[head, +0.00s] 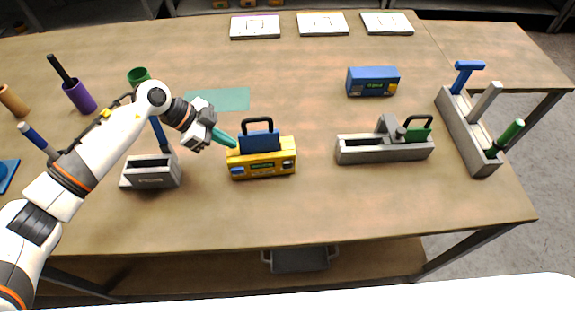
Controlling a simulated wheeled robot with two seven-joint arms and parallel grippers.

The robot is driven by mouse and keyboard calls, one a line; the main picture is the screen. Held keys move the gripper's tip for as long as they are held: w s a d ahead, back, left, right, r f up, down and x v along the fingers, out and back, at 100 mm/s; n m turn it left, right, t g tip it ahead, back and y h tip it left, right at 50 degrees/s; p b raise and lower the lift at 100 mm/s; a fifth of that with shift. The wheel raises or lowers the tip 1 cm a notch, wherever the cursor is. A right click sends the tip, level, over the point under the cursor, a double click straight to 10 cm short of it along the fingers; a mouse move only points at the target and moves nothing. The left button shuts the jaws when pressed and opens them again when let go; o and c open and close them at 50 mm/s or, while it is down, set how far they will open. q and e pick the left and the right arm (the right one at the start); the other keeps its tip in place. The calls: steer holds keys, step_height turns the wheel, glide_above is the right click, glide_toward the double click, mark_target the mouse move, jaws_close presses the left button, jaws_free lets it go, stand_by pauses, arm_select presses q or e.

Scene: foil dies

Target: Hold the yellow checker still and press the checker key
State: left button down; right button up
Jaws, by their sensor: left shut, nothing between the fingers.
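The yellow checker (262,170) stands left of the middle of the table. A blue block with a black loop handle (259,140) sits in its top. Its front has a dark label with green marks, a blue part (237,171) at the left and a greyish part (288,163) at the right; I cannot tell which is the key. My left gripper (234,143) is shut and empty, its teal fingertips at the checker's upper left corner. I cannot tell whether they touch it. My right gripper is not in view.
A grey fixture (384,151) and a blue checker-like box (373,80) are to the right. A grey rack (466,135) holds handled tools at far right. The front table strip is clear.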

arm_select(q)
steer(key=shift+f, duration=0.7)
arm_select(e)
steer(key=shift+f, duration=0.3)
arm_select(q)
steer(key=shift+s+f, duration=0.15)
stand_by(0.9)
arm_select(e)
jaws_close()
